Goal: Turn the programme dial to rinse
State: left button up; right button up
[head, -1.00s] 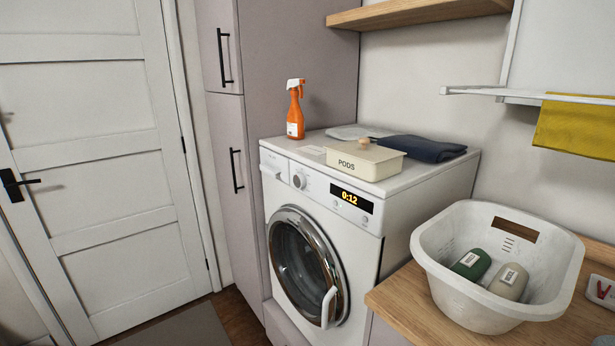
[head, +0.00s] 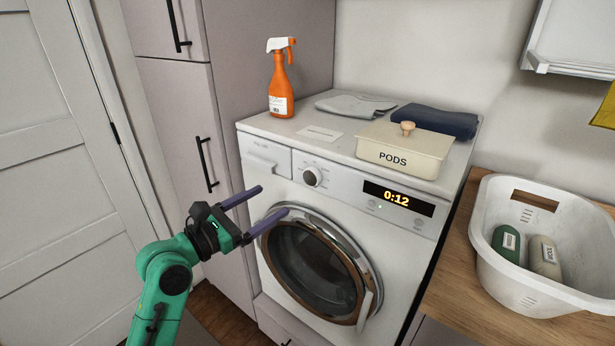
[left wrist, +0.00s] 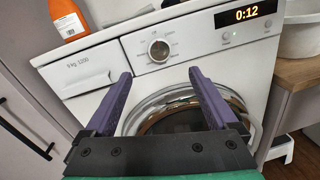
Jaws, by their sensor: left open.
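The programme dial (head: 312,177) is a round knob with a silver rim on the upper front panel of the white washing machine (head: 352,214), left of the lit display (head: 398,198) that reads 0:12. In the left wrist view the dial (left wrist: 159,50) shows ahead of and between the two fingers, with small print around it too fine to read. My left gripper (head: 275,202) is open and empty, in front of the machine, below and left of the dial and apart from it. Its purple fingers also show in the left wrist view (left wrist: 160,88). My right gripper is not in view.
The round door (head: 315,268) is shut below the panel. On top stand an orange spray bottle (head: 281,82), a PODS box (head: 405,150) and folded cloths (head: 437,121). A white basket (head: 500,262) with two bottles stands right. A tall cupboard (head: 180,110) is left.

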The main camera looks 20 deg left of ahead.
pick_arm(q)
jog(key=p, duration=0.1)
send_near(309, 177)
jog(key=p+x, duration=0.1)
jog(key=x, duration=0.6)
jog(key=shift+w+d, duration=0.2)
jog(key=shift+w, duration=0.05)
jog(key=shift+w+d, duration=0.2)
jog(key=shift+a+f, duration=0.1)
jog(key=shift+a, duration=0.05)
jog(key=c, duration=1.4)
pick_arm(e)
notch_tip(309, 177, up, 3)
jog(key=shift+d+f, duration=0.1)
pick_arm(q)
jog(key=shift+p, duration=0.3)
